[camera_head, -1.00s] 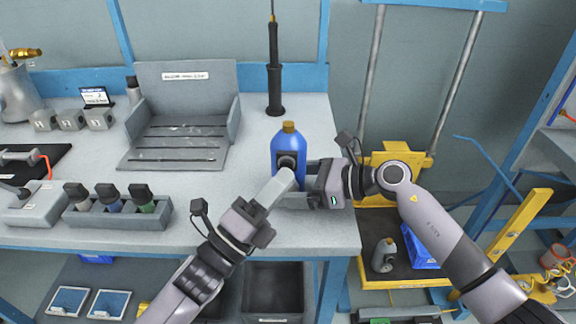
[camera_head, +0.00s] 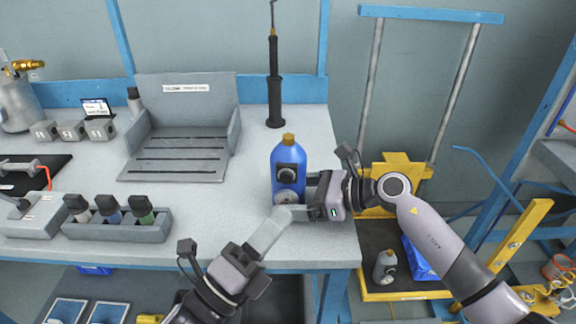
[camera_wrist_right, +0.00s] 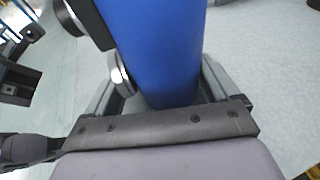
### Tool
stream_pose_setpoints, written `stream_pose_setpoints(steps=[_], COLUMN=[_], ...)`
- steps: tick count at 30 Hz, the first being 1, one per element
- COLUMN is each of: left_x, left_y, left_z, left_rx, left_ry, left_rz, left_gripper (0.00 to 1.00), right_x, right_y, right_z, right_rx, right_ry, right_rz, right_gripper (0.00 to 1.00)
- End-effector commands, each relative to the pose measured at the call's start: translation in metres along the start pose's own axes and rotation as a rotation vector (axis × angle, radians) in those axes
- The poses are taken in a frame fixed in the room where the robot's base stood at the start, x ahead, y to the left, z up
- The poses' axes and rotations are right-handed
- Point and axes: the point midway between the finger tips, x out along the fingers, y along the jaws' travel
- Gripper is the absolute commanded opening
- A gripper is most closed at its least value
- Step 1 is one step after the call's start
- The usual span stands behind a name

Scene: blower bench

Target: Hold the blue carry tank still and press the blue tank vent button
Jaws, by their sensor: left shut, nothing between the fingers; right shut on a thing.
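The blue carry tank (camera_head: 289,157) stands upright on the bench near its right front corner, with a brass cap on top. Its dark front panel carries a round gauge and, below it, a round silver button (camera_head: 285,198). My right gripper (camera_head: 305,192) is shut around the tank from the right; the tank (camera_wrist_right: 155,45) fills the space between its fingers in the right wrist view. My left gripper (camera_head: 284,213) is shut and empty, its tip just in front of and below the silver button. I cannot tell whether it touches the tank.
A grey slotted tray (camera_head: 176,160) stands behind to the left. A rack (camera_head: 118,232) with several small bottles sits at the front left. A black wand (camera_head: 275,80) stands behind the tank. A yellow trolley (camera_head: 385,212) is right of the bench. Bench space left of the tank is clear.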

Motion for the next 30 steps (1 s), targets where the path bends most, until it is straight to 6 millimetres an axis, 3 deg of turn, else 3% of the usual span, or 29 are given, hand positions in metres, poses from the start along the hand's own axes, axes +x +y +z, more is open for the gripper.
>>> stream_pose_setpoints(steps=[8,13,30], left_x=[0.0,0.0,0.0], left_y=[0.0,0.0,0.0], left_z=[0.0,0.0,0.0], left_rx=[0.0,0.0,-0.001], left_ry=[0.0,0.0,0.0], left_rz=[0.0,0.0,0.0], left_gripper=[0.0,0.0,0.0], right_x=[0.0,-0.011,-0.108], right_y=[0.0,-0.001,-0.001], right_z=[0.0,-0.001,-0.001], right_rx=[0.0,0.0,0.0], right_ry=[0.0,0.001,0.002], right_rz=[0.0,-0.003,-0.002], right_gripper=[1.0,1.0,1.0])
